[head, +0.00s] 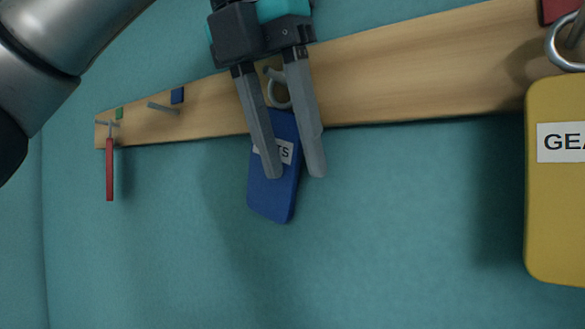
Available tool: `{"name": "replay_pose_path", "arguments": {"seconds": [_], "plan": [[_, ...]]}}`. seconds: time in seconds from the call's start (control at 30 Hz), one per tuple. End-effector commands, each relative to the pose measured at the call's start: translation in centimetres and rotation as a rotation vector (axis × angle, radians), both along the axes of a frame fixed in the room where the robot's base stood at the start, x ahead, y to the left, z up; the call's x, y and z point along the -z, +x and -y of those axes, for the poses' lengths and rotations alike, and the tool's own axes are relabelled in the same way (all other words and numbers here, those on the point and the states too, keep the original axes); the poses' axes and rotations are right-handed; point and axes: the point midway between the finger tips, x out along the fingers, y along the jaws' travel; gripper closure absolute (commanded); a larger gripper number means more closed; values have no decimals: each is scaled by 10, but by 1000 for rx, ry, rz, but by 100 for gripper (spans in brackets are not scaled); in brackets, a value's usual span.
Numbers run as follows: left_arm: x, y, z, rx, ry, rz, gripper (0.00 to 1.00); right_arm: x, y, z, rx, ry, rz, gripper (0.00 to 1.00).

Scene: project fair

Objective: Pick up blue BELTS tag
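The blue tag (271,198) hangs tilted below the wooden rail, with a metal ring (279,95) at its top. Its white label is partly covered by a finger; only the ending "TS" reads clearly. My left gripper (294,172) comes down from above with its two grey fingers apart. One finger crosses in front of the tag's face and the other is by its right edge. I cannot tell whether either finger touches the tag. The gripper partly hides the ring and its hanging point. My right gripper is not in view.
The wooden rail (400,72) runs across the teal wall. A yellow tag (556,220) with a label starting "GEA" hangs at the right. A red tag (109,172) hangs edge-on at the left. A bare peg (163,107) sits between the red and blue tags.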

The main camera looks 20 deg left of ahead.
Motion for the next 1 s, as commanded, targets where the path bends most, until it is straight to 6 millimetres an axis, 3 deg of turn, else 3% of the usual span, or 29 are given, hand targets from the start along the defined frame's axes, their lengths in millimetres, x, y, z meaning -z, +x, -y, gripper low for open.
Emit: {"name": "replay_pose_path", "arguments": {"seconds": [0.07,0.47,0.77,1.0], "plan": [[0,1,-1,-2,-1,0,45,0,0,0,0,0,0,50],[0,0,-1,-2,-1,0,0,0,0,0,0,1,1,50],[-1,0,-1,-2,-1,0,0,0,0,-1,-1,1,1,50],[-17,-6,-3,-4,0,2,0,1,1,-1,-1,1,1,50]]}}
